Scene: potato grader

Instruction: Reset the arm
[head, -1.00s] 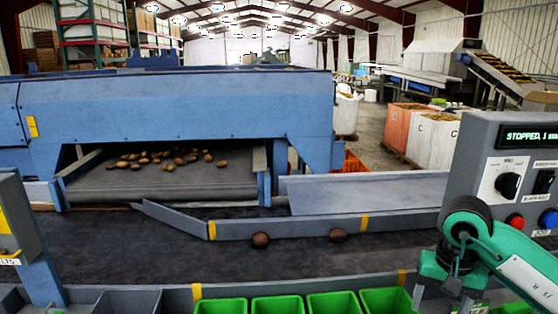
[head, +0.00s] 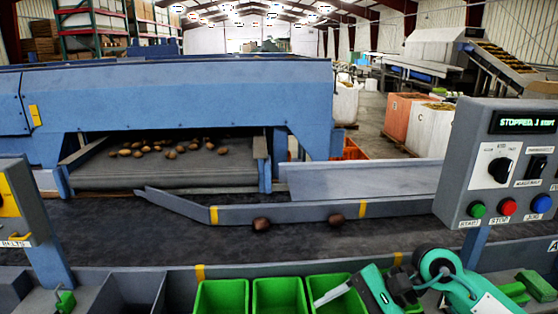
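My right arm, teal and dark grey, comes in at the lower right. Its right gripper (head: 345,290) is over the green bins, with one pale finger pointing left. The other finger is not clearly visible, so its opening cannot be told. I see nothing held in it. My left gripper is not in view. The control panel (head: 475,150) stands above the arm on the right. It has a lit display (head: 524,121) starting with "STOPPED", a green button (head: 477,210), a red button (head: 509,207) and a blue button (head: 541,203).
Green bins (head: 222,296) line the front edge, partly under my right gripper. Two dark lumps (head: 261,224) (head: 336,218) lie on the dark belt (head: 130,235) against the grey guide rail (head: 290,212). Several potatoes (head: 172,154) lie in the blue grader (head: 200,95). A yellow-marked panel (head: 10,200) stands left.

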